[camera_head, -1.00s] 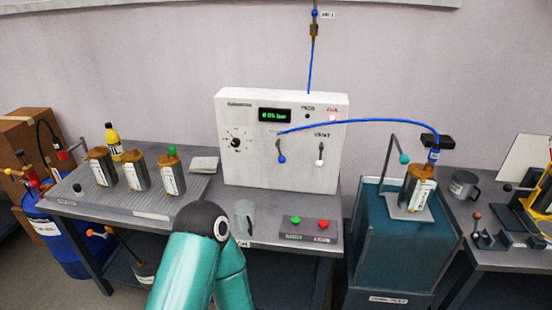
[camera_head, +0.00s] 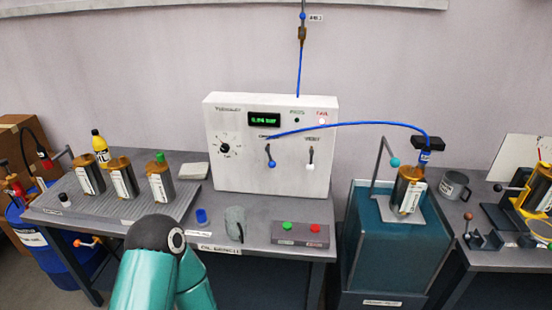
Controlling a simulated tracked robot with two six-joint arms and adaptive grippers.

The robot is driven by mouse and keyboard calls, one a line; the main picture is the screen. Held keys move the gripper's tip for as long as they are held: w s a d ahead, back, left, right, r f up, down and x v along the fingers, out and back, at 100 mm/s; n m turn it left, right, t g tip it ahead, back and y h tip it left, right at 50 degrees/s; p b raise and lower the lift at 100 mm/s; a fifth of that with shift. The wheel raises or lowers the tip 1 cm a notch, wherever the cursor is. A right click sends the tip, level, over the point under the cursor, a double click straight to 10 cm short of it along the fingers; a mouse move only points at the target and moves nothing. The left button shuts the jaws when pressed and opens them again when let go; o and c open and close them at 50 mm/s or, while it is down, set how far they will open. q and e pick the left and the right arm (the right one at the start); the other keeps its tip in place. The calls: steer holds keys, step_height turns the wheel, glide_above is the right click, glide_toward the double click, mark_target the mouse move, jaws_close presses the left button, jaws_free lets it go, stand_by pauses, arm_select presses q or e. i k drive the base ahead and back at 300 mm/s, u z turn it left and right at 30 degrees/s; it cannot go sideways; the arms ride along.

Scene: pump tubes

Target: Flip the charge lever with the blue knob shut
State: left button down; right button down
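The charge lever with the blue knob (camera_head: 271,163) is on the front of the white tester box (camera_head: 230,170), on the back of the bench. Its handle points down, with the knob at the lower end. The vent lever with a white knob (camera_head: 310,166) hangs down to its right. One of my teal arms shows only its elbow and links at the bottom, left of centre. I see no gripper fingers, so neither gripper is in view, and nothing visible touches the levers.
A blue hose (camera_head: 370,124) runs from the box to the teal tank (camera_head: 395,245) at right. A grey cup (camera_head: 234,224), a blue cap (camera_head: 201,216) and a button box (camera_head: 300,233) stand before the box. Several canisters (camera_head: 124,180) stand at left.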

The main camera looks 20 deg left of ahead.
mark_target(271, 164)
steer(key=i, duration=0.9)
steer(key=z, duration=0.05)
